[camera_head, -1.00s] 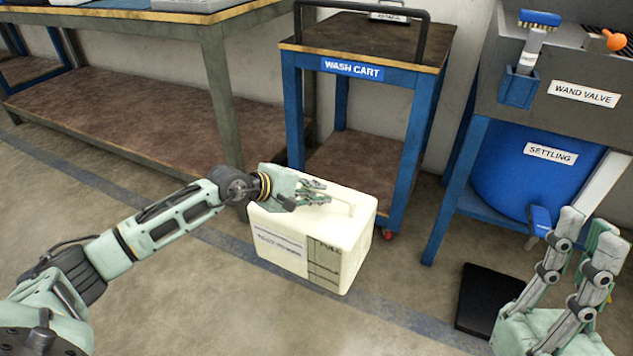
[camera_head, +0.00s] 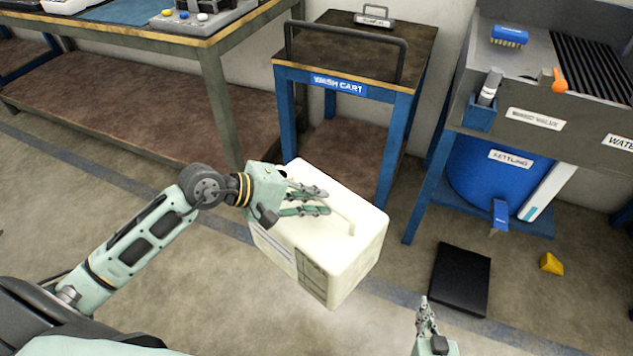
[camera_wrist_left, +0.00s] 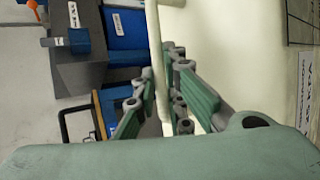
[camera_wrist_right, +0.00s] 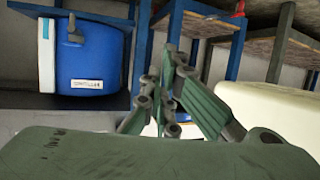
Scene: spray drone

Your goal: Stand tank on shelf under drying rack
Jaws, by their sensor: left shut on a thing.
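The tank (camera_head: 350,248) is a cream-white box with rounded edges, a raised handle on top (camera_head: 338,216) and a printed label on its front. My left gripper (camera_head: 322,203) is shut on its handle, and the handle also shows between the fingers in the left wrist view (camera_wrist_left: 155,60). The tank is in front of the wash cart and appears held off the floor. My right gripper (camera_head: 425,305) holds nothing visible; its finger gap is unclear. The tank's side shows at the right of the right wrist view (camera_wrist_right: 270,110). No rack labelled for drying is readable.
The blue wash cart (camera_head: 345,85) has a lower shelf (camera_head: 345,150). A long bench (camera_head: 215,45) with a low brown shelf (camera_head: 130,110) stands left. At right are a sink with a ribbed black rack (camera_head: 595,65), a blue settling drum (camera_head: 490,180), a black mat (camera_head: 460,280) and a yellow block (camera_head: 551,264).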

